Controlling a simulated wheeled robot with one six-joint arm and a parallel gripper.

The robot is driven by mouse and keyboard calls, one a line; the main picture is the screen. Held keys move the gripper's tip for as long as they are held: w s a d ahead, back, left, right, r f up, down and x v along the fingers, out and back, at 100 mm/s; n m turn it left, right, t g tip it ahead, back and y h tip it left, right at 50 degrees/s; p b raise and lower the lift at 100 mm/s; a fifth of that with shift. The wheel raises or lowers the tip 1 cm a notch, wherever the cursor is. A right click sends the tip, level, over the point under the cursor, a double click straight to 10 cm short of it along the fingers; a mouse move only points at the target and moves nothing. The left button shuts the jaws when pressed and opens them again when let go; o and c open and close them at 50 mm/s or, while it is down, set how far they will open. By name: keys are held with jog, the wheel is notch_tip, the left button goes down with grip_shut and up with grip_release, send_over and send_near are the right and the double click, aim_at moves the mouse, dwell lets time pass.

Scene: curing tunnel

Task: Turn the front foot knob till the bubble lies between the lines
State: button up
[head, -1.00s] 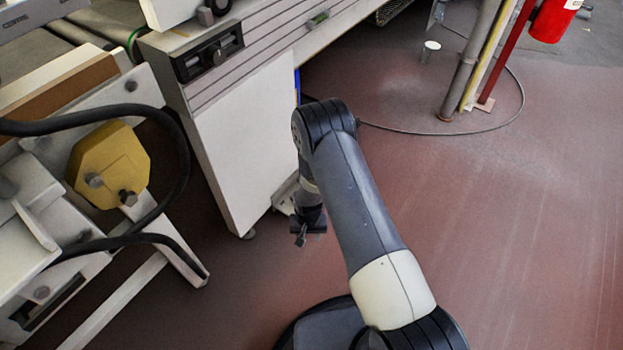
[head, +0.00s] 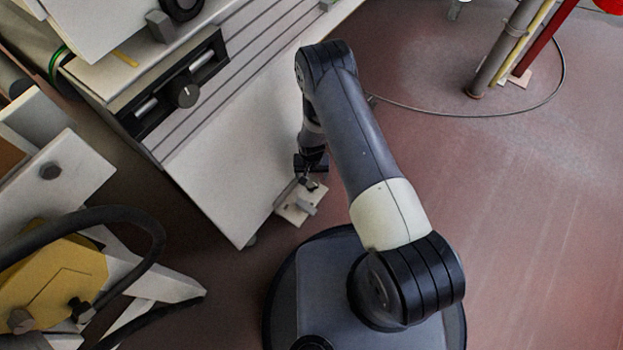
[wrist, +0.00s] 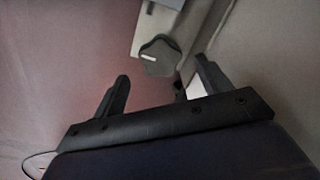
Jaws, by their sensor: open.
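The foot knob (wrist: 160,56) is dark and lobed with a white mark on its face. It shows in the wrist view against a pale bracket (wrist: 158,20). My gripper (wrist: 162,72) is open, and the knob appears between and beyond its two fingertips. I cannot tell whether either finger touches it. In the head view my gripper (head: 311,178) is low at the cabinet's near end, by the pale foot bracket (head: 294,212). The level vial (head: 326,4) is cut by the top edge of the head view, and its bubble and lines cannot be read.
At left are a yellow block (head: 50,285) and a black hose (head: 110,215). A cable (head: 450,113) loops on the floor near a grey post (head: 505,50).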

aim_at(312, 182)
jog(key=shift+f+b, duration=0.4)
jog(key=shift+f, duration=1.8)
jog(key=shift+c, duration=0.2)
jog(key=c, duration=0.9)
jog(key=shift+c, duration=0.2)
jog(key=shift+b, duration=0.3)
